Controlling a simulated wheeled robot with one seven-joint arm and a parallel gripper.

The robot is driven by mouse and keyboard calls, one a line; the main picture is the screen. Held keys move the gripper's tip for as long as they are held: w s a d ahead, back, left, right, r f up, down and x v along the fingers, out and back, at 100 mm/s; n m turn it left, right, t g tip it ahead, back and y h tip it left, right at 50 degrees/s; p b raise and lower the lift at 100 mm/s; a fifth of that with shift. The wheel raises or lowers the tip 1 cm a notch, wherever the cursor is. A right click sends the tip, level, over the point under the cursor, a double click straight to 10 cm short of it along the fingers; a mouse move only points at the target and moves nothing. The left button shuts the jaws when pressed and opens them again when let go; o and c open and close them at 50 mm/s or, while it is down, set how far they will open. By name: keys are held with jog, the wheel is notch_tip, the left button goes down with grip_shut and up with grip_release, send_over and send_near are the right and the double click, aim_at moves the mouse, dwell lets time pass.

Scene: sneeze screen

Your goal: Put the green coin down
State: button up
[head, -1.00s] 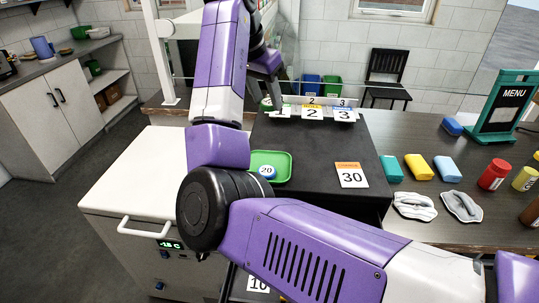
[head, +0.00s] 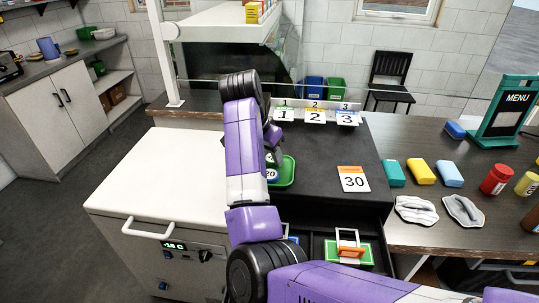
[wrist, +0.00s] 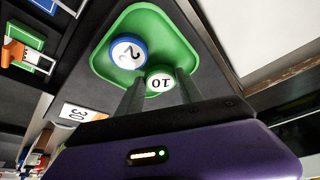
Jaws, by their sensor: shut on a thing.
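The green coin (wrist: 160,83), marked 10, is between the two fingertips of my gripper (wrist: 161,90) in the wrist view. My gripper is shut on it. The coin shows over the green tray (wrist: 188,60), close beside the blue coin (wrist: 127,52) lying in that tray. I cannot tell whether the green coin touches the tray. In the head view my gripper (head: 273,152) is at the green tray (head: 289,174) on the dark counter. The blue coin (head: 271,174), marked 20, shows partly beside my arm; the green coin is hidden there.
An open drawer with green banknotes (head: 347,250) is in front. Sponges (head: 421,171) and cloths lie at right. The white lid (head: 160,180) at left is clear.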

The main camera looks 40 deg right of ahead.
jog(key=shift+f, duration=0.25)
jog(key=shift+f, duration=0.15)
jog(key=o, duration=1.4)
jog(key=shift+c, duration=0.2)
jog(key=b+v, duration=0.1)
jog(key=v, duration=1.1)
